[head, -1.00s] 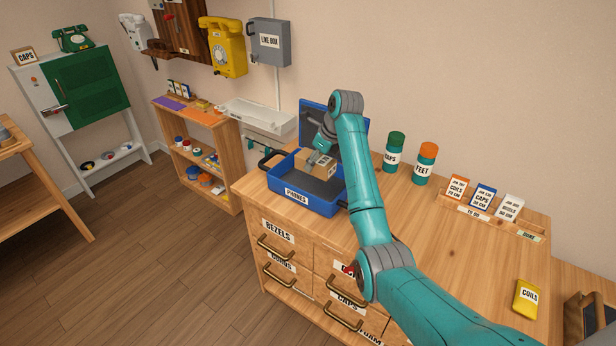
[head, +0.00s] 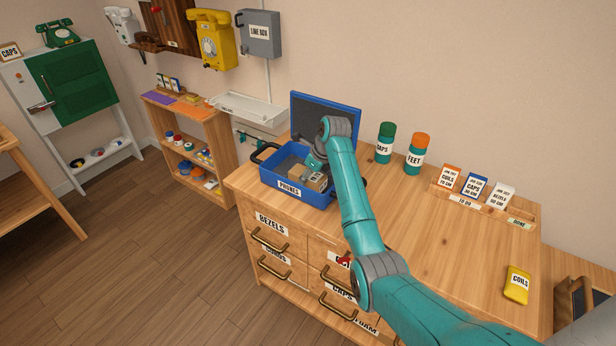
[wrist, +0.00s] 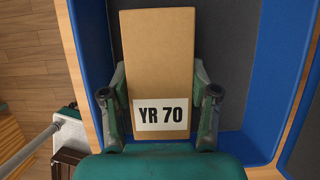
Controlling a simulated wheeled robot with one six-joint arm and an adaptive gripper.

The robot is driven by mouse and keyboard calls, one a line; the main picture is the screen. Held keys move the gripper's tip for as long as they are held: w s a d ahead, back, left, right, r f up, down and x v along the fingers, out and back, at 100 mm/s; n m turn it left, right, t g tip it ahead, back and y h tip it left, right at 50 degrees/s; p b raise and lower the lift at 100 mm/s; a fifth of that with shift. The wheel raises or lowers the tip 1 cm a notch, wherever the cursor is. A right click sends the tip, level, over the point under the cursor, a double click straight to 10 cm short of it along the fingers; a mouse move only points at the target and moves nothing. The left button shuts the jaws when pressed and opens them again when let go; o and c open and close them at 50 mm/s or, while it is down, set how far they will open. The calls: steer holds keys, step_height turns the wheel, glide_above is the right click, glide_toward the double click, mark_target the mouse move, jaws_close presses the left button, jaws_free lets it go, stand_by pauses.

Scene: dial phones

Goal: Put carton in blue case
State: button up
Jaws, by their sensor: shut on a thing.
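The blue case (head: 312,199) labelled PHONES lies open on the wooden bench, its lid (head: 350,112) raised at the back. The brown carton (head: 317,181) is within the case's outline, at the right part of the tray. In the wrist view the carton (wrist: 158,60) carries a YR 70 label and sits between my two fingers, with the case's grey lining behind it. My gripper (wrist: 160,100) is shut on the carton. In the head view my gripper (head: 308,174) is partly hidden by my arm. Whether the carton touches the case floor I cannot tell.
Green-lidded (head: 385,143) and orange-lidded FEET (head: 416,154) canisters stand right of the case. A card rack (head: 470,204) and a yellow COILS packet (head: 517,285) are farther right. The bench middle is clear.

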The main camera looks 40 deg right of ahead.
steer(key=shift+f, duration=0.15)
steer(key=o, duration=1)
steer(key=shift+o, duration=0.2)
steer(key=v, duration=1.2)
